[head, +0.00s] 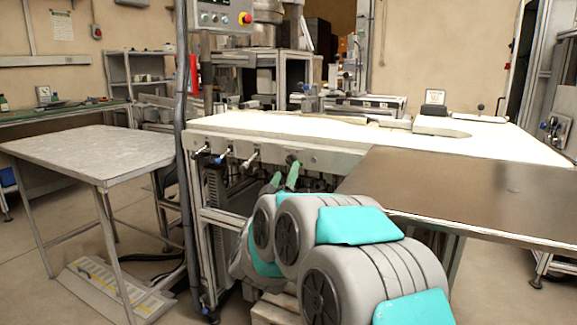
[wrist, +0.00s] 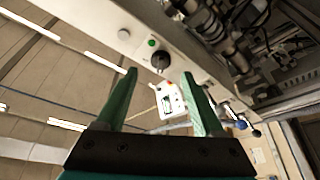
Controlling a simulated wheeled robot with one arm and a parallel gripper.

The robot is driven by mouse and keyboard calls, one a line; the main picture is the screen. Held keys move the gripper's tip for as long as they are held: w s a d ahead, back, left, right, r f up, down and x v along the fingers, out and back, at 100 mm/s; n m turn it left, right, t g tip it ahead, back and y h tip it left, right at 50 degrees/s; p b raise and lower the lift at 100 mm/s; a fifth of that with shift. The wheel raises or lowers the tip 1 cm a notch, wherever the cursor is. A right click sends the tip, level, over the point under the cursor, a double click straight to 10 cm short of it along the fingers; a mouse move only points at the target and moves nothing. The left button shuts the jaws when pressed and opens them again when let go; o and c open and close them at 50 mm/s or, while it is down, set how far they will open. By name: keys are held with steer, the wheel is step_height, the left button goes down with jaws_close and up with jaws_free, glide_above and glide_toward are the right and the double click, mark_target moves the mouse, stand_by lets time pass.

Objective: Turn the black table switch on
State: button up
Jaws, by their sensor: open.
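The black table switch (wrist: 160,61) is a round dark knob on the pale front rail of the table. In the wrist view it sits just beyond and between my fingertips. My gripper (wrist: 160,75) is open, with its two green fingers pointing toward the rail and nothing held between them. I cannot tell whether the fingertips overlap the knob in depth. In the head view my gripper (head: 285,178) is just below and in front of the rail, and the switch (head: 291,159) shows dark at the fingertips. The knob's on or off position is too small to tell.
A green button (wrist: 151,43) and a pale round button (wrist: 124,34) sit beside the switch. Several levers (head: 224,156) stick out of the rail to the left in the head view. A brown tabletop (head: 460,195) lies right of my arm. A grey side table (head: 90,150) stands left.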

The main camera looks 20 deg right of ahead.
mark_target(289, 163)
steer(key=x, duration=0.4)
steer(key=shift+w+d, duration=0.1)
steer(key=shift+w, duration=0.05)
jaws_close()
stand_by(0.4)
